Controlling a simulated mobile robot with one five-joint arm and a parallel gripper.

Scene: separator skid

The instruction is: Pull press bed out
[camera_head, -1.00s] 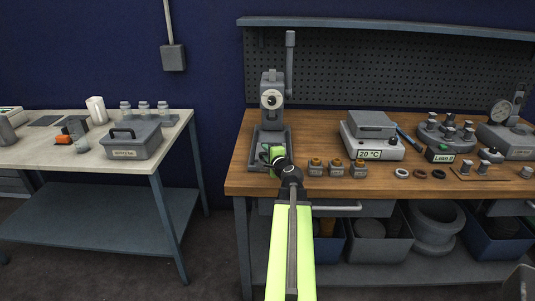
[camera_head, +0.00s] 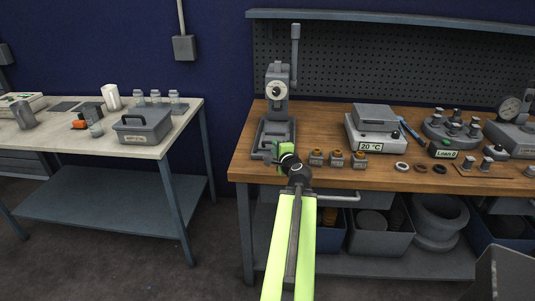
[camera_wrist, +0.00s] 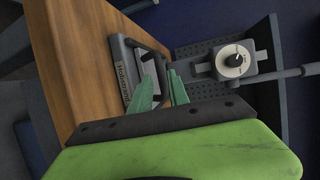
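The grey press (camera_head: 277,90) stands at the left end of the wooden bench, with a pale round dial and an upright lever. Its dark bed (camera_head: 264,143) lies at its foot. In the wrist view the dial (camera_wrist: 232,60) is at the upper right. The bed's labelled front (camera_wrist: 123,72) and a dark bar-like handle are just beyond my fingers. My gripper (camera_head: 283,150) is at the bed's front right. In the wrist view its green fingers (camera_wrist: 160,78) are apart, with the handle at their tips. I cannot tell whether they touch it.
A 20 °C unit (camera_head: 375,133) is farther right. A separate pale table (camera_head: 70,145) with a grey toolbox (camera_head: 142,125) is at the left, with a floor gap between.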

